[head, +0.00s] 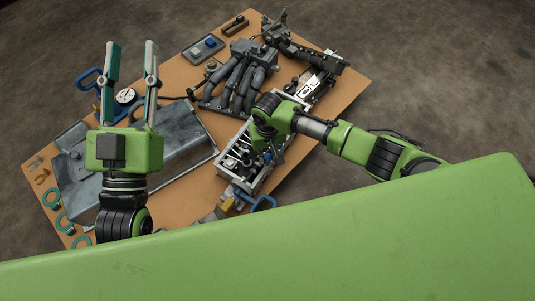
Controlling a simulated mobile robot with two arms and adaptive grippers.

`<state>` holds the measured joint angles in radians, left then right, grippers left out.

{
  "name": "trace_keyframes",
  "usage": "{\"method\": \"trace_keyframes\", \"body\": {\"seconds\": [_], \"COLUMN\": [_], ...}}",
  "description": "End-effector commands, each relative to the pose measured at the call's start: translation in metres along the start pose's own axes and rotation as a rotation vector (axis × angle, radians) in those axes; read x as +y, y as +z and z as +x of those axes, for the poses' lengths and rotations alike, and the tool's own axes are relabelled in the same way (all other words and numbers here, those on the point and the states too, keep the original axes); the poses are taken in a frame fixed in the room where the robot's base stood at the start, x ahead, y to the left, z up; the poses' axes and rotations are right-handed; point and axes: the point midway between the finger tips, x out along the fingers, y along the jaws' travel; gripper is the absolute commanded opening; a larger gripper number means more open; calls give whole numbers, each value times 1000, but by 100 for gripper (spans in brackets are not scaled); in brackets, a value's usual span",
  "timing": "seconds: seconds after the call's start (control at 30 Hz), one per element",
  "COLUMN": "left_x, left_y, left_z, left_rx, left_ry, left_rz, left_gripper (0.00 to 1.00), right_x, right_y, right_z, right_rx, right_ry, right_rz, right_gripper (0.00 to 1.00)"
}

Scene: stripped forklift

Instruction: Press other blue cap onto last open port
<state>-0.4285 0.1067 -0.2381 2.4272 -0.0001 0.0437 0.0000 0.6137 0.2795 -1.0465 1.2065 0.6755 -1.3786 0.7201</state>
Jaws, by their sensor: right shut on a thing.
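The open port cannot be made out; parts in the crate are dark and partly covered by the right arm. My left gripper (131,50) is open and empty, its two teal-and-grey fingers pointing up, away from the crate. A small tray (193,53) at the back holds a blue piece (209,42).
A grey pipe manifold (240,75) and dark metal parts (290,42) lie on the back of the brown board. A large grey metal panel (92,178) lies at the left, with teal rings (52,199) beside it. A round gauge (126,96) sits behind the left gripper.

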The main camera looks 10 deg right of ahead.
Motion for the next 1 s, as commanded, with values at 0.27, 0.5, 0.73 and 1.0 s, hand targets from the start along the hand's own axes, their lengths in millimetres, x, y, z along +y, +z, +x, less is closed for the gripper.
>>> {"method": "trace_keyframes", "body": {"seconds": [0.27, 0.5, 0.73, 1.0], "left_x": [0, -1, -1, -2], "left_y": [4, 6, 10, 12], "left_z": [0, 0, -1, -1], "left_rx": [-21, -30, -48, -60], "left_ry": [-1, -2, -2, -3], "left_rz": [1, 2, 2, 3], "left_gripper": [35, 35, 35, 35], "right_x": [0, 0, 0, 0], "right_y": [0, 0, 0, 0], "right_z": [0, 0, 1, 1], "right_rx": [0, 0, 0, 0], "right_ry": [0, 0, 0, 0], "right_rz": [0, 0, 0, 0], "right_gripper": [10, 10, 10, 10]}}
